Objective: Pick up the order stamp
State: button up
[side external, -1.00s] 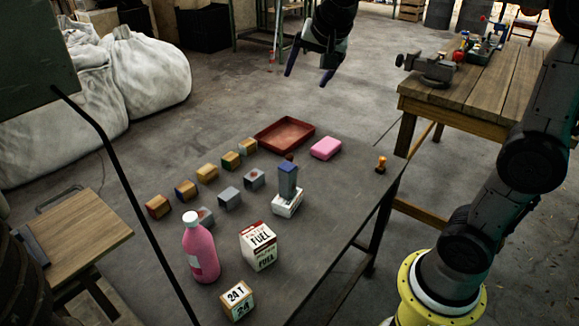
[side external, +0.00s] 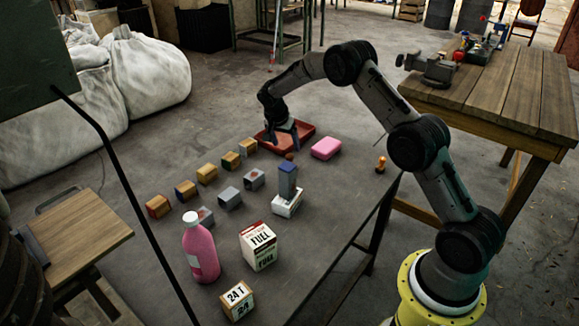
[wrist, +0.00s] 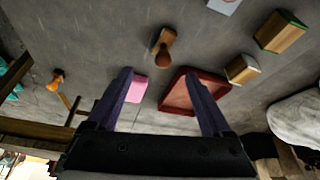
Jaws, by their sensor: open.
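Two stamp-like pieces are in view, and I cannot tell which is the order stamp. One is a brown wooden stamp with a round knob (wrist: 163,45). In the side view only its reddish-brown knob (side external: 290,157) shows, behind the blue-topped grey block. The other is a small orange-handled stamp (side external: 381,163) near the table's right edge, also in the wrist view (wrist: 57,79).
The red tray (side external: 304,130) and pink block (side external: 326,148) are close to my gripper. Several small blocks (side external: 229,198), a pink bottle (side external: 200,250) and a fuel carton (side external: 258,247) occupy the left and front.

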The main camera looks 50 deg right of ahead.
aim_at(290, 157)
jog(key=x, duration=0.7)
jog(key=shift+d+f, duration=0.1)
jog(key=shift+f, duration=0.1)
jog(key=shift+x, duration=2.65)
jog(key=shift+w+a, duration=0.15)
jog(key=shift+a, duration=0.05)
grip_shut()
